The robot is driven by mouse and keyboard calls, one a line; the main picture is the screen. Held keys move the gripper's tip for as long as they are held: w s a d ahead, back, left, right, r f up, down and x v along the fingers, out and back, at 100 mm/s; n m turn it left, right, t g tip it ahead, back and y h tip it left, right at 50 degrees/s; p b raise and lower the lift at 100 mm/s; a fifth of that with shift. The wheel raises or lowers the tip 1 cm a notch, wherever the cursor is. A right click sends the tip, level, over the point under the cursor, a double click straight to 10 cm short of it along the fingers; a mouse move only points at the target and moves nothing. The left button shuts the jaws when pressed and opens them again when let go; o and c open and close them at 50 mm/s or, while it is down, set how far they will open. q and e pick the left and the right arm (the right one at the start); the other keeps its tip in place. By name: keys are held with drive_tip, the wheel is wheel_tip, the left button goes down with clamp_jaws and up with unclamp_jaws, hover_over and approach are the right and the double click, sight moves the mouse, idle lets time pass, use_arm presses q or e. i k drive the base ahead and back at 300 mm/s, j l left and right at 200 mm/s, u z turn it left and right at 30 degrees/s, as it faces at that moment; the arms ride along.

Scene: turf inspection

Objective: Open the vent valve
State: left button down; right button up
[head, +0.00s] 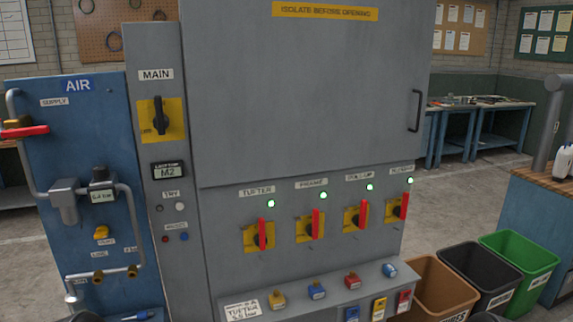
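The blue air panel (85,140) stands at the left, marked AIR. A small yellow valve handle (101,232) sits low on it, with a small label (106,243) below that appears to read VENT. Whether this valve is open or shut I cannot tell. A red lever (25,132) lies roughly level across the supply pipe at the upper left. A gauge or display (102,195) sits on the pipework above the yellow handle. Neither of my grippers can be made out; only dark shapes show at the bottom edge.
A grey cabinet (300,110) fills the middle, with a MAIN switch (158,117) and a row of red-handled switches under green lights. A ledge (315,290) with coloured padlocks juts out below. Brown, black and green bins (520,262) and a wood-topped bench (548,180) stand right.

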sight(102, 231)
drive_tip(key=u, duration=1.15)
